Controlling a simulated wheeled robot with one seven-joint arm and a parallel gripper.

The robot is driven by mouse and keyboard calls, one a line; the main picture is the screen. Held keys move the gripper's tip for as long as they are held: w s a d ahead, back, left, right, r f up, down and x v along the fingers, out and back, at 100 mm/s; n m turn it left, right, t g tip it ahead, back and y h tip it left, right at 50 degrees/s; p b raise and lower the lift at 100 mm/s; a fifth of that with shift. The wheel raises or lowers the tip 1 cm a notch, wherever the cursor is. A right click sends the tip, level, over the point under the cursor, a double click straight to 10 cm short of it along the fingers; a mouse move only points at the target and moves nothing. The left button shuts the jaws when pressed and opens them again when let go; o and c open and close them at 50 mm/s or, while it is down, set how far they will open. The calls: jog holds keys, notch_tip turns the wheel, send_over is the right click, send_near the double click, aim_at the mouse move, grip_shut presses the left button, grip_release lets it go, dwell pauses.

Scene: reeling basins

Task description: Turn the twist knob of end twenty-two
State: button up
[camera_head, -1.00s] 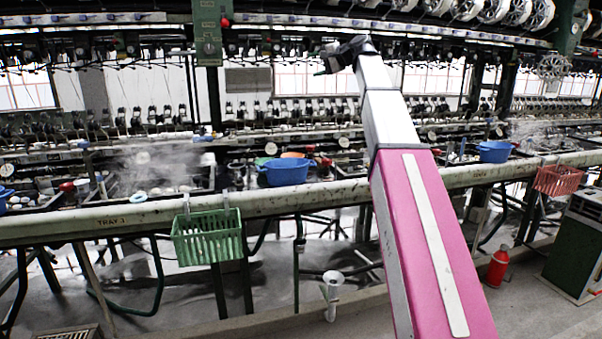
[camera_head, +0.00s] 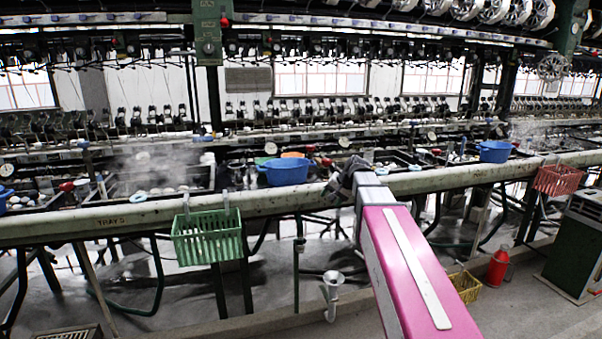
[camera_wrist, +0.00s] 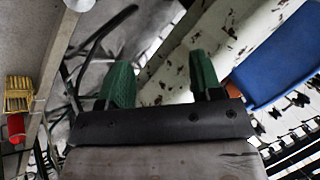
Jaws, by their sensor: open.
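My gripper (camera_head: 346,180) is low at the front pipe rail (camera_head: 130,218), just right of the near blue basin (camera_head: 286,172). In the wrist view my gripper (camera_wrist: 161,76) shows two green fingers spread apart, with nothing between them. The pale, speckled rail (camera_wrist: 170,72) lies beyond and between the fingers, and the blue basin (camera_wrist: 278,62) is to the right. Many small fittings line the machine, but I cannot tell which is the twist knob of end twenty-two. No end number is readable.
A green basket (camera_head: 207,240) and a red basket (camera_head: 558,180) hang on the rail. A white funnel (camera_head: 333,290) stands below. Steam rises from the left basin.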

jog(key=s+d+f+n+g+h, duration=0.1)
jog(key=s+d+f+g+h, duration=0.1)
jog(key=s+f, duration=0.9)
jog(key=s+d+f+n+g+h, duration=0.2)
jog(key=s+d+f, duration=0.3)
jog(key=s+f, duration=0.7)
notch_tip(320, 180, down, 3)
jog(key=shift+s+d+f+g+h, duration=0.2)
jog(key=shift+s+g+h, duration=0.15)
jog(key=shift+h, duration=0.35)
